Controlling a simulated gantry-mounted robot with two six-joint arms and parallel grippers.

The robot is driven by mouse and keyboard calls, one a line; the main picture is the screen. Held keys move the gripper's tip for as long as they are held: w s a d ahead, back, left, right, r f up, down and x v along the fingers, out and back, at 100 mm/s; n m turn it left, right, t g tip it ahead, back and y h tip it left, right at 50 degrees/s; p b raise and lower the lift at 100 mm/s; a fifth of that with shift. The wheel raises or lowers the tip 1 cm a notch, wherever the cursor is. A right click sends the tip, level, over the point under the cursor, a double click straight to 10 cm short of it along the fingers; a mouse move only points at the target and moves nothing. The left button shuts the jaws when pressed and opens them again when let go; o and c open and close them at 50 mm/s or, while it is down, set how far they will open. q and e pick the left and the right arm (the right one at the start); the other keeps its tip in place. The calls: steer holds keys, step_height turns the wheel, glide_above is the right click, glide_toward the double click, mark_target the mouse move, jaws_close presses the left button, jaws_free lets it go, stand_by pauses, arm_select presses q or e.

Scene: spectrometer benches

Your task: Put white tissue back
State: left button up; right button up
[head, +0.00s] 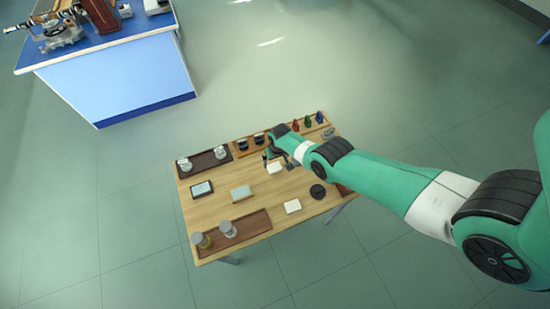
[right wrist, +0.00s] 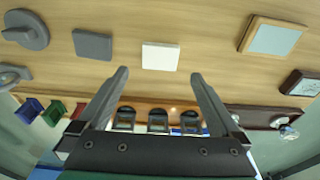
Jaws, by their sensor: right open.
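A flat white square (head: 275,167) lies on the wooden table (head: 223,202) just below my right gripper (head: 277,153). It also shows in the right wrist view (right wrist: 160,57), beyond the fingertips and apart from them. A second flat white piece (head: 292,206) lies nearer the table's front edge. I cannot tell which of the two is the tissue. My right gripper (right wrist: 158,85) is open, with nothing between its fingers. My left gripper is not in view.
A grey square (right wrist: 92,45) lies beside the white one. A pale framed block (head: 241,193), a dark round piece (head: 317,191) and a dark-framed block (head: 202,189) lie around. Brown trays (head: 248,228) with jars and a rack of black items (right wrist: 158,118) line the edges.

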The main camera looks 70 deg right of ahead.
arm_select(q)
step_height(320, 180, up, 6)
steer(key=p, duration=0.4)
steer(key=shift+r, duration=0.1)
